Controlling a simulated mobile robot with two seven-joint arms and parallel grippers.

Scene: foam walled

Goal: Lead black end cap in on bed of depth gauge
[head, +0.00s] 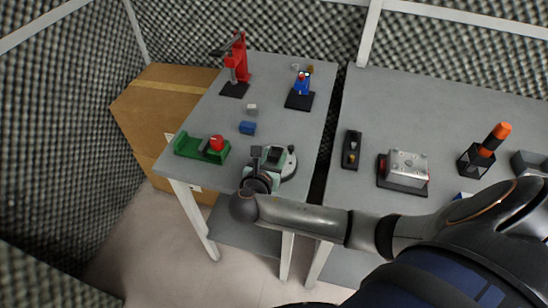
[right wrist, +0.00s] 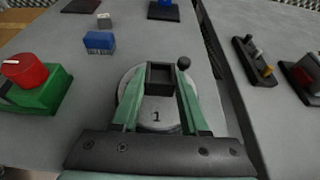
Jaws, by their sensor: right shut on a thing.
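My right gripper (head: 266,160) is over the front right of the left table. In the right wrist view its green fingers (right wrist: 160,88) are shut on a small black box-like piece, which I take as the black end cap (right wrist: 160,92). A round grey disc marked "1" (right wrist: 157,118), with a black ball knob, is below the fingers. I cannot tell whether the piece touches it. No part is clearly labelled as the depth gauge. Candidates are this disc and the green long-bedded device with a red knob (head: 190,147), to the left. My left gripper is not in view.
A blue block (head: 247,128) and a small pale block (head: 252,109) lie mid-table. A red press (head: 237,65) and a blue device on a black base (head: 301,90) stand at the back. A dark gap separates the right table, which holds a metal box (head: 408,168).

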